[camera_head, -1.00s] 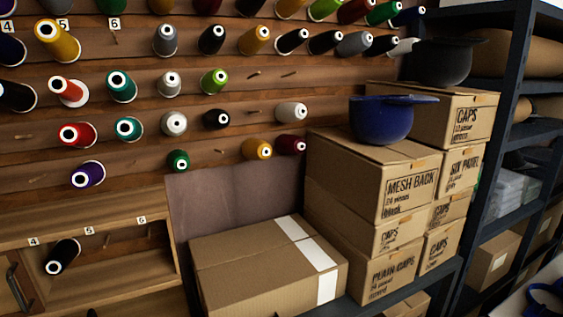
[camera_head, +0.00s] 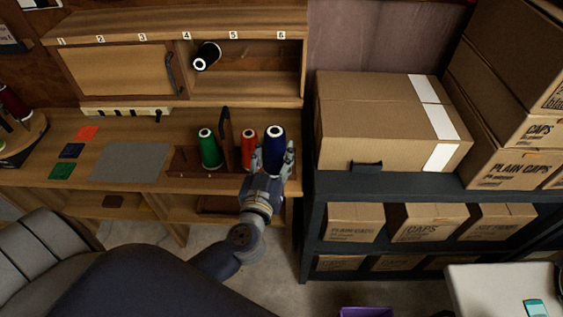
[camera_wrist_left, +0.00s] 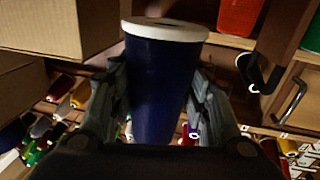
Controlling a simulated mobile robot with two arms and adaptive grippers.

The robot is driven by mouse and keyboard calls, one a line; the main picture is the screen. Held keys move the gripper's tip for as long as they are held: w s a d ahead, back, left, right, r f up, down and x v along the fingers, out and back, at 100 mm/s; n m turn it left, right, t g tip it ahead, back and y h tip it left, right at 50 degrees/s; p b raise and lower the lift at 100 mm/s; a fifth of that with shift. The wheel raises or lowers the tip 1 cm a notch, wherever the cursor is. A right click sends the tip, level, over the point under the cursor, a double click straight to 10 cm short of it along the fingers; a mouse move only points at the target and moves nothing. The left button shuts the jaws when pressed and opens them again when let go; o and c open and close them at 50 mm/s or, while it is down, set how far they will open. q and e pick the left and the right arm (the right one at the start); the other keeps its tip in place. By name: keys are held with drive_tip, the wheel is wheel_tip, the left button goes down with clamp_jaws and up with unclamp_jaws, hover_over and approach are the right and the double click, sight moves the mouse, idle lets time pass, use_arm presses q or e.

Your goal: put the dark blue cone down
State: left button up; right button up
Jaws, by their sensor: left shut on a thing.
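The dark blue cone (camera_head: 275,140) is upright at the right end of a row on the wooden workbench. My left gripper (camera_head: 273,162) is shut on it, with a finger on each side. In the left wrist view the dark blue cone (camera_wrist_left: 158,85), with its white rim, fills the space between the fingers of my left gripper (camera_wrist_left: 160,105). I cannot tell whether its base touches the wood. A red cone (camera_head: 248,147) stands just left of it, and a green cone (camera_head: 209,150) farther left. My right gripper is not in view.
An upright dark post (camera_head: 225,130) stands between the green and red cones. A numbered cubby (camera_head: 250,85) behind holds a black cone (camera_head: 206,56). A large carton (camera_head: 370,120) on a dark shelf is at the right. A grey mat (camera_head: 128,162) lies on the bench at left.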

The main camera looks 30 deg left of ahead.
use_arm(q)
drive_tip(key=w+a+y, duration=0.1)
drive_tip(key=w, duration=0.2)
drive_tip(key=w+a+f+n+y, duration=0.1)
drive_tip(key=w, duration=0.2)
drive_tip(key=w+a+n+g+y, duration=0.1)
drive_tip(key=w+a, duration=0.1)
drive_tip(key=w, duration=0.2)
drive_tip(key=shift+f, duration=0.35)
wheel_tip(320, 180, down, 10)
drive_tip(key=b, duration=0.3)
drive_tip(key=shift+w+r+b, duration=0.1)
drive_tip(key=shift+r+b, duration=0.05)
drive_tip(key=shift+b, duration=0.25)
drive_tip(key=o, duration=1.1)
drive_tip(key=shift+o, duration=0.2)
drive_tip(key=v, duration=1.2)
